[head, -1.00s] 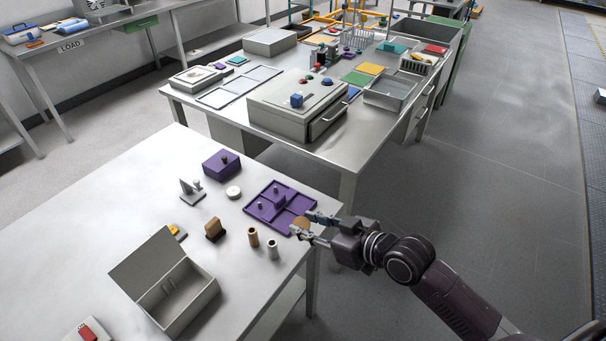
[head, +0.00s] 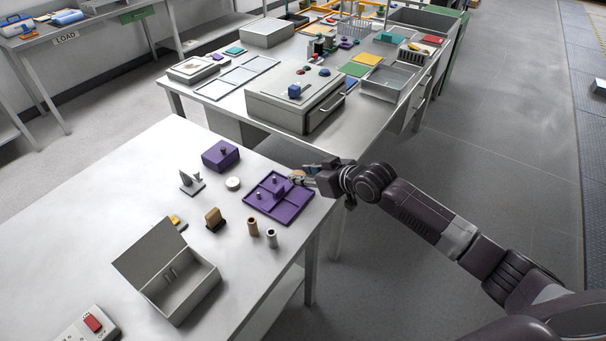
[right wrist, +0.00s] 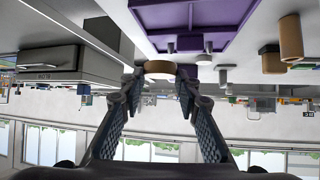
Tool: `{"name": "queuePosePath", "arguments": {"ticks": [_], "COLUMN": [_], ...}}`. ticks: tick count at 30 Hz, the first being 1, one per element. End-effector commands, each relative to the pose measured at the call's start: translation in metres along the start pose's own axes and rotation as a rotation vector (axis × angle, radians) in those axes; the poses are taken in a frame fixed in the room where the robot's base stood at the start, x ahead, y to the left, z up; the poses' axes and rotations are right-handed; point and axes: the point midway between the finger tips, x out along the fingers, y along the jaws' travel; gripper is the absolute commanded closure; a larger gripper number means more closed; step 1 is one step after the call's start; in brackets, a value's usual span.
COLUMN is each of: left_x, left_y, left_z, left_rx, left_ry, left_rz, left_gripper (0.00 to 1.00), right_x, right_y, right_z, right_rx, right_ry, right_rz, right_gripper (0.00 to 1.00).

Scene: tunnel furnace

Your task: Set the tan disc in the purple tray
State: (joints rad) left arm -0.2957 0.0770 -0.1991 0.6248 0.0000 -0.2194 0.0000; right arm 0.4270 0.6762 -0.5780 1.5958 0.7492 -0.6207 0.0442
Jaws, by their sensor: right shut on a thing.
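The purple tray (head: 290,212) lies on the near white table by its right edge. It has raised dividers and small pegs. My right gripper (head: 305,175) is at the tray's far right corner, shut on the tan disc (head: 297,174). In the right wrist view, which is upside down, the disc (right wrist: 160,67) sits between the fingertips. The tray (right wrist: 200,14) shows there beyond the disc, which appears apart from it. The disc's height over the tray is hard to tell. My left gripper is not in view.
Near the tray stand a purple box (head: 220,156), a white round piece (head: 233,183), a copper cylinder (head: 253,228) and a grey cylinder (head: 271,239). An open grey box (head: 185,290) is nearer. A second table (head: 330,140) stands behind.

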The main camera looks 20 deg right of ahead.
Motion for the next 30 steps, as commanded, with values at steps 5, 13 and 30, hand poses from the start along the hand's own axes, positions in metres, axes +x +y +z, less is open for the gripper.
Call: {"name": "queuePosePath", "arguments": {"ticks": [5, 13, 30], "left_x": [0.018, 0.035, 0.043], "left_y": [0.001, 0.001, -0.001], "left_z": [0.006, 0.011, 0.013], "left_rx": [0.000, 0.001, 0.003], "left_ry": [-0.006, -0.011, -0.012], "left_rz": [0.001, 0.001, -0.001], "left_gripper": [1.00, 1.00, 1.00], "right_x": [0.010, 0.020, 0.029], "right_y": [0.000, 0.000, 0.000], "right_z": [0.015, 0.032, 0.045], "right_rx": [0.000, 0.000, 0.000], "right_ry": [0.001, 0.001, 0.001], "right_rz": [0.000, 0.000, 0.000], "right_gripper": [0.94, 0.94, 0.94]}}
